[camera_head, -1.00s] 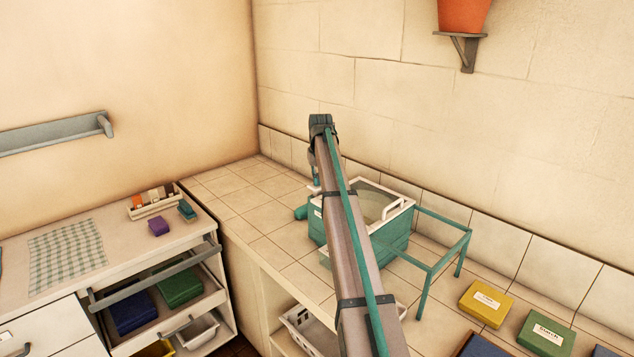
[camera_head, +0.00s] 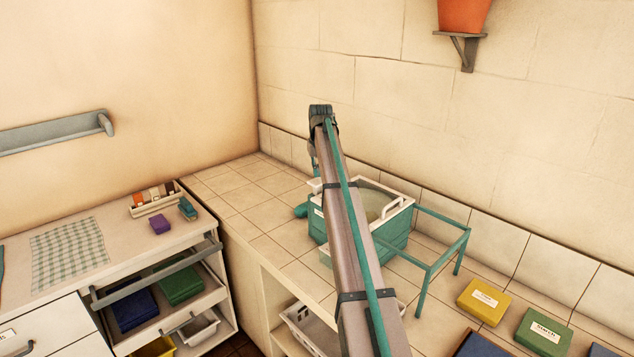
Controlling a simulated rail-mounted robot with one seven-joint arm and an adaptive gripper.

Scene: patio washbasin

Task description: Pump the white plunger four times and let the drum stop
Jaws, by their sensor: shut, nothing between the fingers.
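A teal box-shaped washer (camera_head: 393,240) with a white rim, a see-through lid and a white handle (camera_head: 391,208) stands on the tiled counter. My arm crosses in front of it and hides its middle. A small white part (camera_head: 315,186), possibly the plunger, shows at the washer's left back edge beside my arm. My gripper (camera_head: 314,170) hangs down from the wrist above that white part. It is shut and empty, mostly hidden behind my arm; I cannot tell whether it touches the white part. The drum is not clearly visible, so its motion cannot be told.
A teal frame stand (camera_head: 440,240) adjoins the washer on the right. A yellow box (camera_head: 484,302) and a green box (camera_head: 545,332) lie further right. A teal rounded piece (camera_head: 301,211) sits at the washer's left. Tiles left of it are clear.

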